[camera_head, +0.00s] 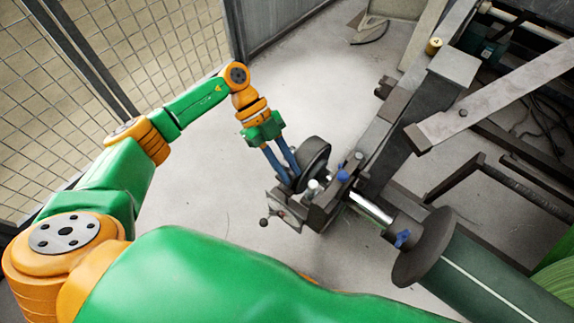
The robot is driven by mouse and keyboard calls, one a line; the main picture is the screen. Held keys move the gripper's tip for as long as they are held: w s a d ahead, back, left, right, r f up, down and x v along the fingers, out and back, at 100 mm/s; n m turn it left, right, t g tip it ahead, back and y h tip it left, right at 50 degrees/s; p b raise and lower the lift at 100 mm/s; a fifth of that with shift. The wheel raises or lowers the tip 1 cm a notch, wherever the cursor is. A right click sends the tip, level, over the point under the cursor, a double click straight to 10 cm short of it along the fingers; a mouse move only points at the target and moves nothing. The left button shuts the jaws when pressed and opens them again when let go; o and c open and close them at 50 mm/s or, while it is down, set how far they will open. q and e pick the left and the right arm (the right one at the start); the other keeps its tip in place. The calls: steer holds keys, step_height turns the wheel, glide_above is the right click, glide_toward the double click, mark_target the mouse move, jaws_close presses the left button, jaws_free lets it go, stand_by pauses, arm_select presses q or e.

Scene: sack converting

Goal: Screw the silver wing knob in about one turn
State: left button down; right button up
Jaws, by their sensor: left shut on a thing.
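My left gripper (292,178) reaches down with its two blue fingers to the dark clamp block at the end of the machine frame. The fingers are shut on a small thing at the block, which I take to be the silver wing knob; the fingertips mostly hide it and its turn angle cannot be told. A pale silver capped post (313,185) stands just right of the fingertips. A blue wing knob (342,177) sits further right on the block, and another blue one (402,239) is by the roll shaft. My right gripper is not in view.
A black handwheel (313,157) stands close behind the fingers. A lever with a ball end (264,222) sticks out at the block's left. A silver shaft (371,208) leads to a large green roll (480,270). Mesh fencing (150,60) stands left; the floor between is clear.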

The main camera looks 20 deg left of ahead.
arm_select(q)
steer(key=c, duration=0.9)
jaws_free()
steer(key=shift+c, duration=0.2)
steer(key=v, duration=0.7)
